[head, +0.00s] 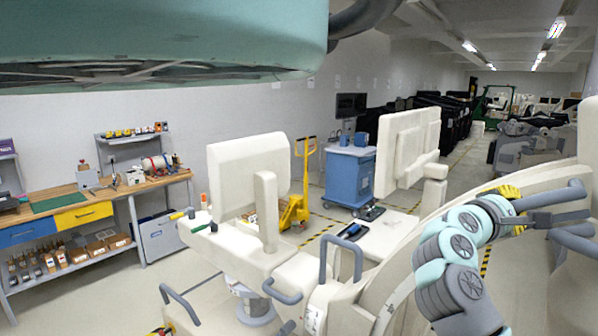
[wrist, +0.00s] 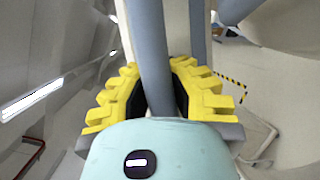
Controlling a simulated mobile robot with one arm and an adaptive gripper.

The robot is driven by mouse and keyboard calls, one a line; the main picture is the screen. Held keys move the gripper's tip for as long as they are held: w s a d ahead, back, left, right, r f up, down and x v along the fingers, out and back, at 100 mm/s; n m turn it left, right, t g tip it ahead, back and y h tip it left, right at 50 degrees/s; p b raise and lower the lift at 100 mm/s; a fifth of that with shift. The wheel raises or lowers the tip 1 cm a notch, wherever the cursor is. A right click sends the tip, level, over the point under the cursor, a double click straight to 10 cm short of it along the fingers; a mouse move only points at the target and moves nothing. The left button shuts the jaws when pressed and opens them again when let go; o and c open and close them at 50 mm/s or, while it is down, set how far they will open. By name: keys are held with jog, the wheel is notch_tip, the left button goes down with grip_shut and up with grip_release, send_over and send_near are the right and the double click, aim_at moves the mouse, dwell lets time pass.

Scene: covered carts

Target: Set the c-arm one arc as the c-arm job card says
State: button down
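The large off-white curved body of a C-arm (head: 372,290) fills the lower right of the head view. It carries grey tubular handles, one at the far right (head: 566,193). My gripper (head: 518,207), with yellow ribbed fingers, is at that handle. In the wrist view its fingers (wrist: 157,85) lie on both sides of a grey bar (wrist: 152,45) and appear shut on it. The contact faces are partly hidden. No readable job card or arc scale shows in either view.
A workbench (head: 100,197) with drawers stands at left. Off-white monitor-like panels (head: 408,150), a blue cabinet (head: 349,177) and a yellow pallet jack (head: 296,208) stand mid-view. More equipment lines the right aisle. Open floor shows between yellow-black floor tapes (head: 318,236).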

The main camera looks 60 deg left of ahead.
jog(key=a, duration=0.1)
jog(key=s+a+f+b, duration=0.1)
jog(key=shift+a+f+n+y, duration=0.3)
jog(key=shift+a, duration=0.05)
jog(key=c, duration=0.8)
grip_release()
jog(key=shift+d, duration=0.15)
jog(key=shift+s, duration=0.1)
jog(key=shift+s+a, duration=0.2)
jog(key=shift+s, duration=1.75)
jog(key=shift+s+a, duration=0.2)
jog(key=shift+s, duration=1.75)
jog(key=shift+s+a, duration=0.2)
jog(key=shift+s, duration=1.75)
jog(key=shift+d, duration=0.1)
